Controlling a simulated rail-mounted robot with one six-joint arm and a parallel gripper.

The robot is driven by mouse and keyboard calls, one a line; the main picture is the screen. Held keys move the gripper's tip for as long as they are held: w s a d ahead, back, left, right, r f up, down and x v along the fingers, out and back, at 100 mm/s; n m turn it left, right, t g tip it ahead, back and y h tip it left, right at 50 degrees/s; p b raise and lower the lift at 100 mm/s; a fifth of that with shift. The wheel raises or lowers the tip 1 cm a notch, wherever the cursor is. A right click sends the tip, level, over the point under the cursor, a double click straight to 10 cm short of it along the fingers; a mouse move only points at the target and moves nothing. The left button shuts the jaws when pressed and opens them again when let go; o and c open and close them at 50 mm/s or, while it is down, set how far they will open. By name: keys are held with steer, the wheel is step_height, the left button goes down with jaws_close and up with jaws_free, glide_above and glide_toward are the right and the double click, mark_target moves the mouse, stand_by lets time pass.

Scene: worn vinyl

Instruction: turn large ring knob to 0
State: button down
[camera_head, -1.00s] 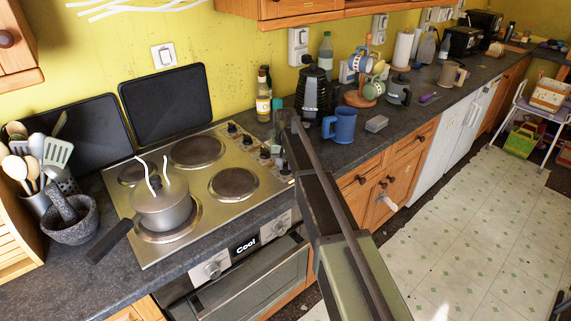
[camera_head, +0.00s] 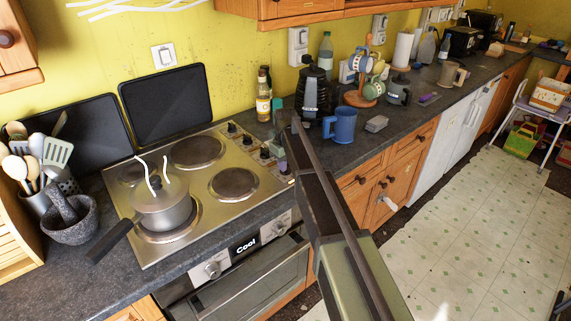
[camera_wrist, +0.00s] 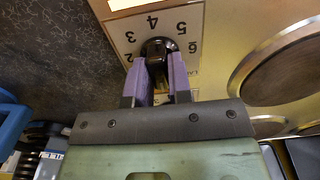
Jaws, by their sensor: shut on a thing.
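The knob between my fingers is black and round (camera_wrist: 155,46). It sits on a pale dial plate (camera_wrist: 118,30) with black numerals, of which 2 to 6 show upside down in the wrist view. Part of a printed label shows beside it but is cut off by a finger. The 0 mark and the knob's pointer are hidden. My gripper (camera_wrist: 158,72), with purple fingers, is shut on the knob, one finger on each side. In the head view my arm covers most of my gripper at the right edge of the steel hob (camera_head: 215,211).
Other black knobs (camera_head: 232,128) line the hob's right edge. A saucepan (camera_head: 162,207) stands on the front left ring. A blue mug (camera_head: 341,126) and a grey block (camera_head: 376,124) stand on the counter right of my arm. A bottle (camera_head: 263,101) stands behind the knobs.

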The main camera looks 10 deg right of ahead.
stand_by(0.4)
steer(key=c, duration=1)
jaws_free()
steer(key=shift+c, duration=0.2)
step_height(320, 180, up, 11)
steer(key=p, duration=1.1)
steer(key=shift+f, duration=0.1)
steer(key=s+f+m+b, duration=0.1)
steer(key=s+m, duration=0.4)
steer(key=s, duration=2.8)
steer(key=shift+f+m+b, duration=0.3)
steer(key=shift+f+b, duration=0.1)
steer(key=shift+b, duration=0.1)
